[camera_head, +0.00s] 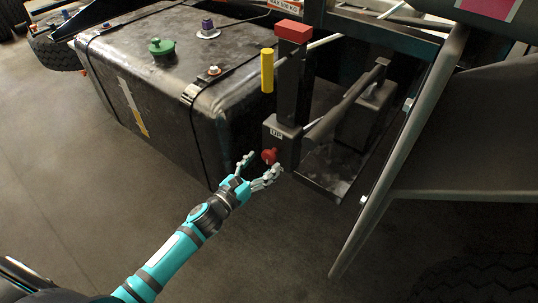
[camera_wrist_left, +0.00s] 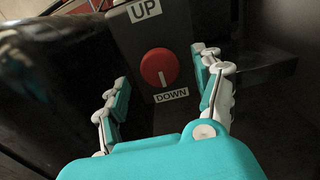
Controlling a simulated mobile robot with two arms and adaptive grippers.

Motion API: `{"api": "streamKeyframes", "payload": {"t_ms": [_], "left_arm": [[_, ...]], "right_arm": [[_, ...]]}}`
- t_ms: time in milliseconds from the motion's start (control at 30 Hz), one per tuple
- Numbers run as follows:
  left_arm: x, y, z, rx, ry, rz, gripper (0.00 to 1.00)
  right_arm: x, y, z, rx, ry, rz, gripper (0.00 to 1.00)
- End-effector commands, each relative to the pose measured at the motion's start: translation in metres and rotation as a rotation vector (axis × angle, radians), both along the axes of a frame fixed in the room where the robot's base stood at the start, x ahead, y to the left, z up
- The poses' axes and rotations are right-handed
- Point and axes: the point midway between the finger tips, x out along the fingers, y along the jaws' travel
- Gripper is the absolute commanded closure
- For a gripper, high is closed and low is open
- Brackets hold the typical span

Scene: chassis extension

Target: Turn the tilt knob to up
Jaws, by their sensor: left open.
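The red round tilt knob (camera_head: 269,155) is on the front of a dark box on the upright post. In the left wrist view the knob (camera_wrist_left: 159,67) has a white mark at its lower edge, towards the DOWN label (camera_wrist_left: 171,95). The UP label (camera_wrist_left: 144,10) is above it. My left gripper (camera_head: 263,164) is open in front of the knob. In the wrist view its fingers stand to the left and right of the knob, apart from it. My right gripper does not show.
A large black tank (camera_head: 185,85) with a green cap (camera_head: 161,47) stands left of the post. A yellow cylinder (camera_head: 267,70) and a red block (camera_head: 293,31) are above the knob. A metal frame (camera_head: 400,150) is at the right. The floor (camera_head: 60,190) is clear at the left.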

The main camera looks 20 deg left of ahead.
Motion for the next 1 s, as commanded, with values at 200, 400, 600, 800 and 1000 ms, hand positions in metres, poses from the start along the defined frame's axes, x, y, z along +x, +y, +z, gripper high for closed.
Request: {"api": "streamKeyframes", "payload": {"t_ms": [200,400,600,800,1000], "left_arm": [[0.029,-0.01,0.001,-0.001,0.0,0.001,0.31],[0.036,-0.013,0.0,-0.001,0.0,0.0,0.31],[0.036,-0.013,0.0,-0.001,0.001,0.0,0.31],[0.035,-0.013,0.0,-0.001,0.001,0.0,0.56],[0.035,-0.013,0.0,-0.001,0.001,0.0,0.82]], "right_arm": [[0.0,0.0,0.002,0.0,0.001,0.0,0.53],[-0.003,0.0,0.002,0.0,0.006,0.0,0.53],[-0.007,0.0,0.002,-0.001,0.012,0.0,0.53],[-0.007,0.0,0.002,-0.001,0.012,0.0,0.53],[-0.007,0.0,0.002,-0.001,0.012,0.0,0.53]]}}
